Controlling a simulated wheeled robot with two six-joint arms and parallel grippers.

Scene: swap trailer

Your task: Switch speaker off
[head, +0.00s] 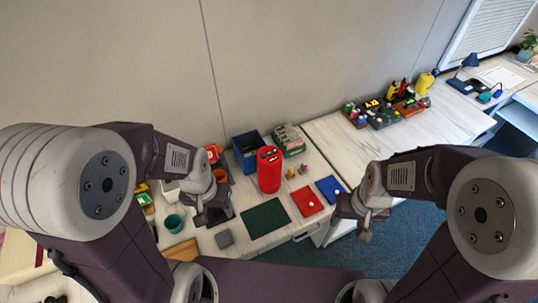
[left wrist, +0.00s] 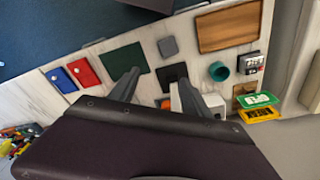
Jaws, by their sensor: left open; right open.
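A red upright cylinder (head: 269,168) with dark and yellow marks on top, which looks like the speaker, stands on the white table in the head view. I cannot read its switch state. My left gripper (head: 203,212) is left of it, apart from it, over the table. In the left wrist view its fingers (left wrist: 160,78) are spread with nothing held between them. My right gripper (head: 366,232) is open and empty, right of the cylinder near the table's front edge. I cannot make out the cylinder in the left wrist view.
A blue bin (head: 248,152) and a crate of small items (head: 288,140) stand behind the cylinder. A dark green mat (head: 265,219), a red pad (head: 309,201) and a blue pad (head: 330,188) lie in front.

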